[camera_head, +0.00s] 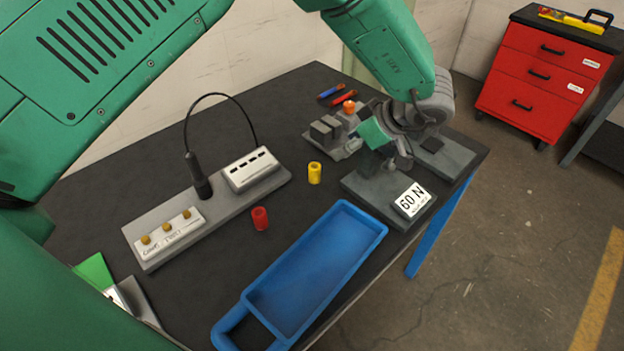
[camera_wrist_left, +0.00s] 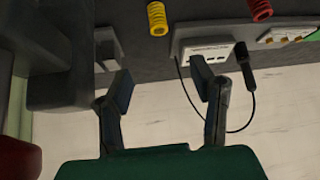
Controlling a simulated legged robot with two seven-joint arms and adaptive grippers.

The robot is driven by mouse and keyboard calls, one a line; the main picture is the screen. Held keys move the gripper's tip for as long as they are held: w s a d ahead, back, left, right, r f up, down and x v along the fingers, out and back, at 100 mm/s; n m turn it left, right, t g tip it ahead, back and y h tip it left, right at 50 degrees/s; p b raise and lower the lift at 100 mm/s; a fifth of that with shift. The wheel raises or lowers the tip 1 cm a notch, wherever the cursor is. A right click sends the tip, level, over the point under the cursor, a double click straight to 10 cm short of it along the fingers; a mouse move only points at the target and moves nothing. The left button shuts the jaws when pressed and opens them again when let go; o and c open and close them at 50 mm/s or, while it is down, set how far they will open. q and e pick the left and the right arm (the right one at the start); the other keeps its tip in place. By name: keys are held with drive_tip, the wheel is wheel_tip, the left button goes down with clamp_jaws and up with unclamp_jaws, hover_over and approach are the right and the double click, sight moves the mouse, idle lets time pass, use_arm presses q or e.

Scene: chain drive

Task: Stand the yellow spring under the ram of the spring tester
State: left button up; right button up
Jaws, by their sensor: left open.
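The yellow spring (camera_head: 314,173) stands upright on the dark bench, left of the spring tester. It also shows at the top of the left wrist view (camera_wrist_left: 157,18). The spring tester (camera_head: 362,191) has a grey base with a "60 N" sign at its front right; my left arm covers much of its upper part, so I cannot make out the ram clearly. My left gripper (camera_head: 380,140) is at the tester's upper part in the head view. In the left wrist view its two fingers (camera_wrist_left: 163,84) are spread apart with nothing between them. My right gripper does not show.
A red spring (camera_head: 260,218) stands near the panel (camera_head: 213,207) with its lamp-like stalk and cable. A blue tray (camera_head: 365,221) lies along the front edge. A grey fixture (camera_head: 345,150) with blocks stands behind the yellow spring. Bare bench surrounds the yellow spring.

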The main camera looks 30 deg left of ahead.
use_arm(q)
wheel_tip(320, 180, down, 2)
drive_tip(key=b, duration=0.2)
approach(308, 176)
drive_tip(key=shift+a+f, duration=0.2)
drive_tip(key=shift+a, duration=0.35)
drive_tip(key=shift+a+f, duration=0.15)
drive_tip(key=shift+a, duration=0.4)
drive_tip(key=shift+w+d+f, duration=0.1)
drive_tip(key=shift+d+f, duration=0.05)
drive_tip(key=shift+f, duration=0.45)
drive_tip(key=x, duration=0.3)
drive_tip(key=p+x, duration=0.1)
drive_tip(key=x, duration=0.1)
drive_tip(key=shift+w+a+r, duration=0.1)
drive_tip(key=shift+a, duration=0.6)
drive_tip(key=shift+c, duration=0.3)
drive_tip(key=shift+d, duration=0.55)
clamp_jaws()
drive_tip(key=shift+d, duration=0.15)
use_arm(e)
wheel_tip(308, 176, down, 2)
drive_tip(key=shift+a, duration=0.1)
